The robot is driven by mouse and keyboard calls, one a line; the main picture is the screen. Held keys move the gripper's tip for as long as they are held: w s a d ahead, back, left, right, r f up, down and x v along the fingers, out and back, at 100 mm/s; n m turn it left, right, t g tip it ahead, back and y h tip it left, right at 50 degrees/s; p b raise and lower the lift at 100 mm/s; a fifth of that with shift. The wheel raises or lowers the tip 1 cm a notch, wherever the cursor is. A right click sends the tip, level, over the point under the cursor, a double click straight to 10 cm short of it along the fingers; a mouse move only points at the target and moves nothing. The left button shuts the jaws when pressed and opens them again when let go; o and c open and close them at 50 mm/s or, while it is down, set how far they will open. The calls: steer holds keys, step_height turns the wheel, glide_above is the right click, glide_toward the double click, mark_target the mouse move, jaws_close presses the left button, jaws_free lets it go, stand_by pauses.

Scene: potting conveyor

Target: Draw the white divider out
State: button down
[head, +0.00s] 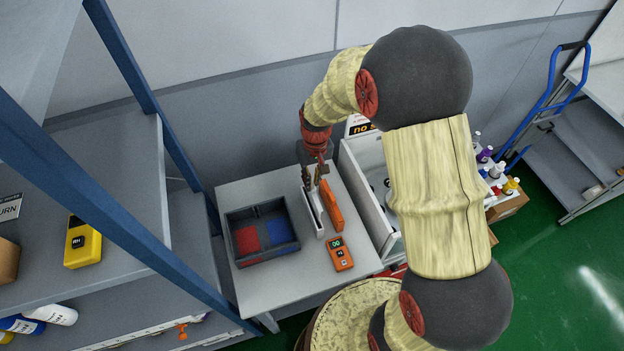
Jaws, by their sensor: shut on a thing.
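The white divider (312,212) is a long, narrow upright piece on the light table, right of a dark grey crate. An orange divider-like piece (332,206) stands close along its right side. My gripper (315,186) comes down from above at the far end of the white divider and is shut on it. The fingers hide part of that end, and the exact contact is too small to make out. I cannot tell whether the divider is clear of the table.
The dark crate (229,246) has a red and a blue section. An orange handheld device (340,254) lies in front of the dividers. A white bin (366,206) stands to the right. A blue-posted shelf (150,90) rises at left. The table's front left corner is clear.

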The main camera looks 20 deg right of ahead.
steer(key=shift+r+p, duration=1.95)
steer(key=shift+r, duration=1.35)
